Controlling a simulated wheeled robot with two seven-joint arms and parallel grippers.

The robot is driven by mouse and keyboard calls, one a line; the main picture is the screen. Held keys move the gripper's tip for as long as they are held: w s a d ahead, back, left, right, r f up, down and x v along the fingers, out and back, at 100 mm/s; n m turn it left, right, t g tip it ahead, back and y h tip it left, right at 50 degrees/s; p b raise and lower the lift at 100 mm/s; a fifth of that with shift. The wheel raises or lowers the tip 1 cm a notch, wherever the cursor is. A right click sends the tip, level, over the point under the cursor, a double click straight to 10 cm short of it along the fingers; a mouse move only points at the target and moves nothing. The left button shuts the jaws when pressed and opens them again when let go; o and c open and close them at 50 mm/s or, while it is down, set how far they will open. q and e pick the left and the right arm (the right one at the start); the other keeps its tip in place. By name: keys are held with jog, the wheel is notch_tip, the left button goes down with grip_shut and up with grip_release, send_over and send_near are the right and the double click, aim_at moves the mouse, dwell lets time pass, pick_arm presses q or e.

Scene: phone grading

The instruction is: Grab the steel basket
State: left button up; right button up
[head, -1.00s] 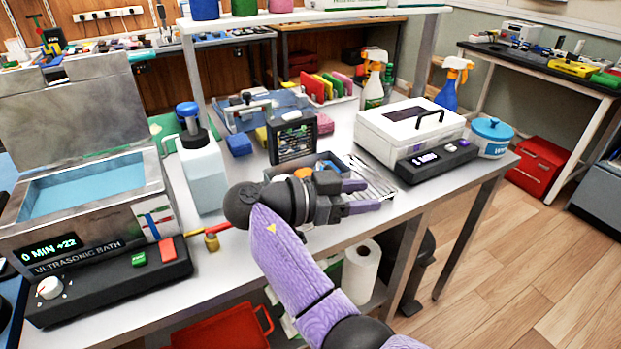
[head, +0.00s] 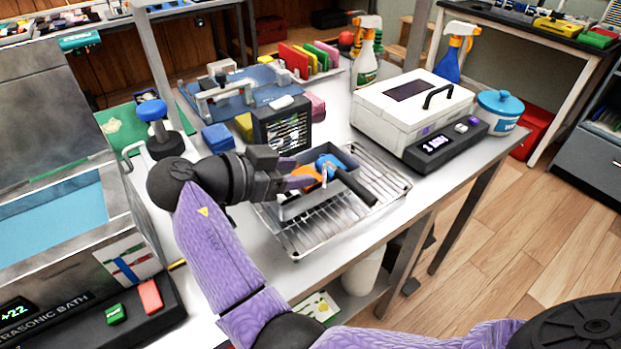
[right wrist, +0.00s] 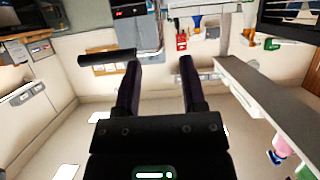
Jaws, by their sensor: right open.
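The steel basket (head: 345,156) is a grey tray with a dark bar handle (head: 354,186). It stands on a wire rack on the white bench, with orange and blue things in it. My right gripper (head: 306,187) is at its left side, fingers pointing right toward the handle and partly hiding the basket. In the right wrist view the fingers (right wrist: 158,80) are apart with nothing between them. A dark bar (right wrist: 107,57) shows by the left finger there; I cannot tell surely if it is the handle. My left gripper is not in view.
The wire rack (head: 330,222) lies near the bench's front edge. A white box with a black handle (head: 410,108) stands to the right, a black slotted box (head: 278,128) behind. The ultrasonic bath (head: 75,265) and a bottle with a blue top (head: 152,112) are at the left.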

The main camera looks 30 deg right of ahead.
aim_at(317, 190)
jog(key=b+x, duration=0.1)
jog(key=x, duration=0.4)
jog(key=shift+d+f, duration=0.1)
jog(key=shift+f, duration=0.05)
grip_shut()
dwell(0.4)
dwell(0.6)
